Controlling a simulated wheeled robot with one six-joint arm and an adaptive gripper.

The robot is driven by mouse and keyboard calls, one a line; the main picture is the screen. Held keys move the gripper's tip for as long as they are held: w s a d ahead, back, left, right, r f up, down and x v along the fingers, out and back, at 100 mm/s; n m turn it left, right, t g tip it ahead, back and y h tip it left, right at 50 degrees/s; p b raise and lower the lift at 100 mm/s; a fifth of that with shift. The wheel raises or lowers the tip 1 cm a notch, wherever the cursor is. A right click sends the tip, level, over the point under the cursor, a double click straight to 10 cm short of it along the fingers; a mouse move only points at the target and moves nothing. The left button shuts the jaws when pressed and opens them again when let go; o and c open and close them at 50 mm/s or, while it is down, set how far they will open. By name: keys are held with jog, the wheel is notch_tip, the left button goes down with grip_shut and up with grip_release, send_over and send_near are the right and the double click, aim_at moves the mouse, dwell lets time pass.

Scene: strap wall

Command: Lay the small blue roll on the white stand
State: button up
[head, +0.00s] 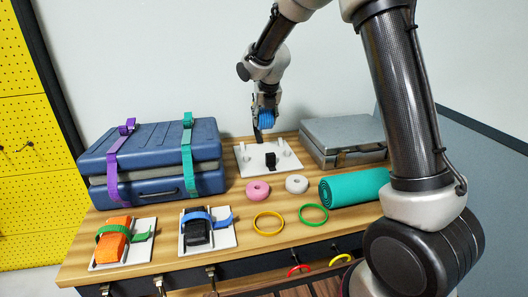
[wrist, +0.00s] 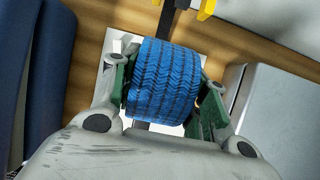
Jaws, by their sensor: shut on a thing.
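The small blue roll (wrist: 163,84) is a ribbed blue cylinder held between the two fingers of my gripper (wrist: 165,95) in the wrist view. In the head view the blue roll (head: 266,117) shows at the end of my gripper (head: 265,113), above the back of the table. The white stand (head: 255,165) is a flat white plate with small white posts and a black strap piece on it. The held roll is above the rear part of this plate, apart from it as far as I can tell. The roll hides most of the plate in the wrist view.
A blue suitcase (head: 165,142) with purple and teal straps stands left of the stand, and a grey case (head: 345,138) stands right. A teal roll (head: 352,187), pink ring (head: 257,191), white ring (head: 296,184), yellow hoop (head: 268,223) and green hoop (head: 313,214) lie in front.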

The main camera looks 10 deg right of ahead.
notch_tip(320, 180, down, 10)
jog(key=shift+r, duration=0.1)
dwell(0.4)
jog(key=o, duration=1.2)
